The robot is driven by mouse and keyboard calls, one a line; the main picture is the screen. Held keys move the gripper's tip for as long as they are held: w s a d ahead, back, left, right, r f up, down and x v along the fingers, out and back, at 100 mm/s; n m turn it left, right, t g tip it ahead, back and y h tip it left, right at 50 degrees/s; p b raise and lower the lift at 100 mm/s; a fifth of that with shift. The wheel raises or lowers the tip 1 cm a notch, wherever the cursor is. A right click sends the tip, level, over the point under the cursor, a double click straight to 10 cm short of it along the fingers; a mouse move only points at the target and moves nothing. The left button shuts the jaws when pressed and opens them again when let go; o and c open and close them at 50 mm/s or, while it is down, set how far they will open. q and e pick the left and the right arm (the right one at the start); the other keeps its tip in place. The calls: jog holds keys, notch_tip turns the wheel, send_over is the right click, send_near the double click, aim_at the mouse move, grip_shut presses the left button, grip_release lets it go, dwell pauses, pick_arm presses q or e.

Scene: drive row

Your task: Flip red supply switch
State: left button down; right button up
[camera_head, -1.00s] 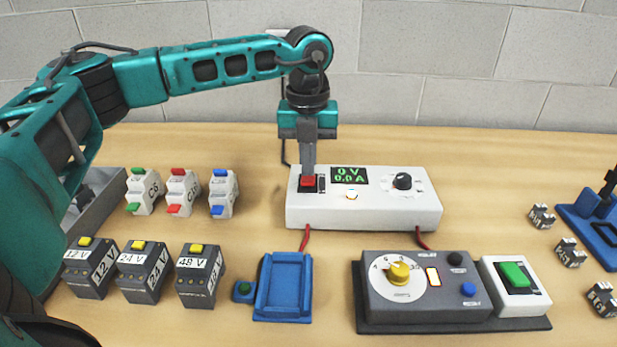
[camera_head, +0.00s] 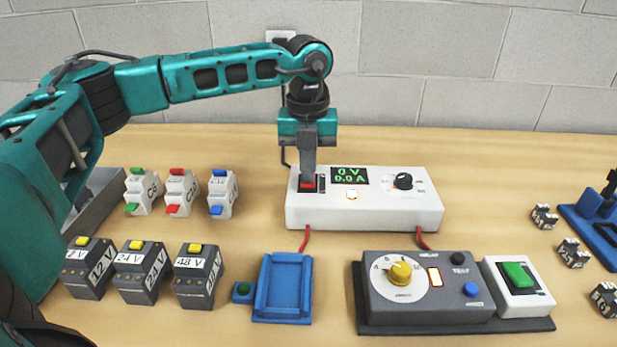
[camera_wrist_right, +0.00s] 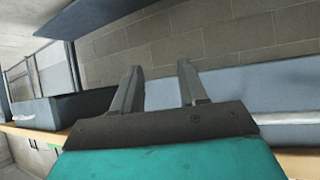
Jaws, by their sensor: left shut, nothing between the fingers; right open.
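The white supply box (camera_head: 362,212) stands at the back middle of the table in the head view. Its red switch (camera_head: 308,184) is at the box's left end, mostly hidden behind my fingertips. My left gripper (camera_head: 308,176) is shut and empty, pointing down with its tips at the switch; they look to be touching it. The supply's display (camera_head: 349,175) reads 0 V and 0.0 A in green, and a small lamp below it glows. My right gripper (camera_wrist_right: 160,90) is open and empty in the right wrist view, away from the supply.
Breakers (camera_head: 181,191) and yellow-topped voltage modules (camera_head: 140,272) stand at the left. A blue tray (camera_head: 284,287) lies in front of the supply. A grey dial box (camera_head: 425,290) and a green switch (camera_head: 518,275) are at front right. Red leads (camera_head: 305,238) leave the supply's front.

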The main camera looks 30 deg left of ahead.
pick_arm(q)
jog(key=shift+f, duration=0.15)
jog(key=shift+r+p, duration=0.7)
jog(key=shift+r, duration=0.15)
jog(key=shift+r+p, duration=2)
jog(key=shift+r, duration=0.7)
jog(key=shift+s+f, duration=0.1)
